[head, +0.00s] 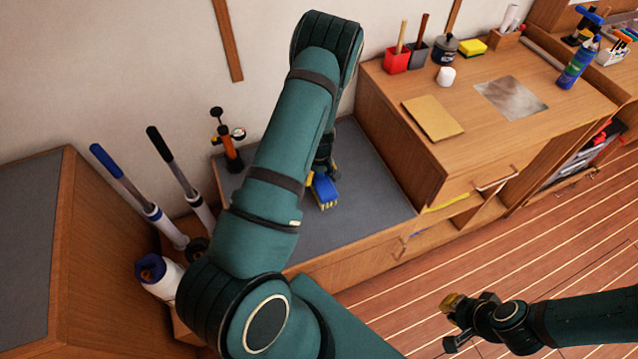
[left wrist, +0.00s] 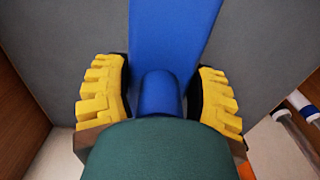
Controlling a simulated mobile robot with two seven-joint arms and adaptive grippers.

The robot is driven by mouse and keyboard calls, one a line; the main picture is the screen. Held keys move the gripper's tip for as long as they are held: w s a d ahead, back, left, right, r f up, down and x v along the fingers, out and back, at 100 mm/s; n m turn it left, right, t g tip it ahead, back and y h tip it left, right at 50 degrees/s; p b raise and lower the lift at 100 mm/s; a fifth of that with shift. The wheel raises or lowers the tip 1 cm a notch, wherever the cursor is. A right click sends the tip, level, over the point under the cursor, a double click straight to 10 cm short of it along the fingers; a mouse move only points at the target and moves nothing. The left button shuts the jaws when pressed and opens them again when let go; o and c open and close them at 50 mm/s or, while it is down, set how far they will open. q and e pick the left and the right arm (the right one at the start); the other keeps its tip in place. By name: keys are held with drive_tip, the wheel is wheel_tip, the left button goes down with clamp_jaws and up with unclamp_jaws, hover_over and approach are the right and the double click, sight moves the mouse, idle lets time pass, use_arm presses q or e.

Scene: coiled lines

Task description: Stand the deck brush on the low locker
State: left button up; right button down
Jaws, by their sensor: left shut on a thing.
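The blue deck brush (head: 323,189) is at the low locker, whose grey top (head: 365,215) has wooden edges. Yellow shows at the brush's lower end. In the left wrist view, the two yellow-padded fingers of my left gripper (left wrist: 160,95) are shut around a blue part of the brush (left wrist: 172,35). The grey surface lies behind it. I cannot tell whether the brush touches the locker top. My right gripper (head: 450,322) is open and empty above the plank floor.
An orange hand pump (head: 228,145) stands at the locker's back left. A higher wooden cabinet (head: 450,165) with pots and a spray can borders the locker's right. The locker's front right is clear.

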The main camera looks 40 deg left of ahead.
sight(319, 182)
use_arm(q)
wheel_tip(319, 182, down, 3)
drive_tip(key=shift+f, duration=0.2)
drive_tip(key=shift+b, duration=0.4)
drive_tip(key=o, duration=1.2)
drive_tip(key=shift+f, duration=0.1)
drive_tip(key=shift+o, duration=0.2)
